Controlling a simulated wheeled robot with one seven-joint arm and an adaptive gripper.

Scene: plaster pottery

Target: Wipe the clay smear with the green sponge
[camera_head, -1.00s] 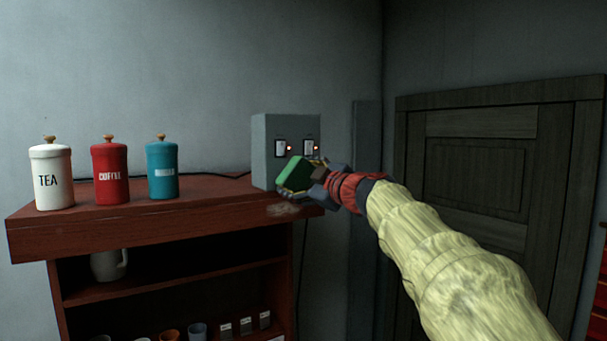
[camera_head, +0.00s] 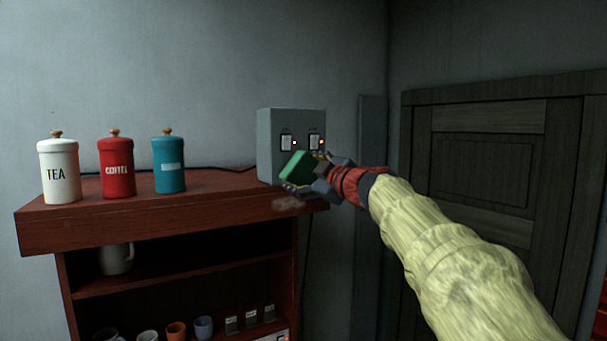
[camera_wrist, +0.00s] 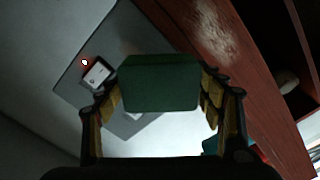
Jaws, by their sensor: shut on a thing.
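The green sponge (camera_head: 299,167) is held in my gripper (camera_head: 309,174), in front of the grey switch box at the right end of the shelf top. In the wrist view the sponge (camera_wrist: 160,84) sits between the two fingers of my gripper (camera_wrist: 160,90), which are shut on it. The clay smear (camera_head: 287,204) is a pale, blotchy patch on the red-brown wood near the right end of the shelf top. It also shows at the upper right of the wrist view (camera_wrist: 212,38). The sponge is above the smear and apart from it.
The grey box (camera_head: 276,135) with two switches and small lights stands close behind the sponge. White (camera_head: 59,170), red (camera_head: 117,168) and teal (camera_head: 168,165) canisters stand at the left on the shelf unit (camera_head: 130,215). Mugs sit on lower shelves. A dark door (camera_head: 480,170) is at the right.

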